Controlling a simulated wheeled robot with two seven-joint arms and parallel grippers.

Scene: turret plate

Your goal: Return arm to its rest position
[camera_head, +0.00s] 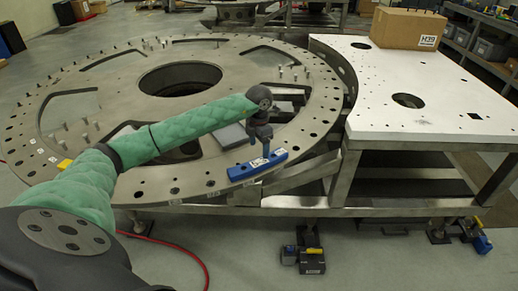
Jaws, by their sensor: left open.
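My left arm (148,142), in a green padded cover, comes in from the lower left and stretches across the large round metal turret plate (60,105). My left gripper (263,149) points down at its far end, just above or at a blue block (252,168) with white labels near the plate's front right rim. The gripper is open; I cannot tell whether its fingers touch the block. My right gripper is not in view.
A white-topped metal table (440,75) adjoins the plate on the right, with a cardboard box (408,28) at its back. A red cable (190,257) lies on the floor. Short pins (278,72) stand on the plate. Shelves (490,40) line the right.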

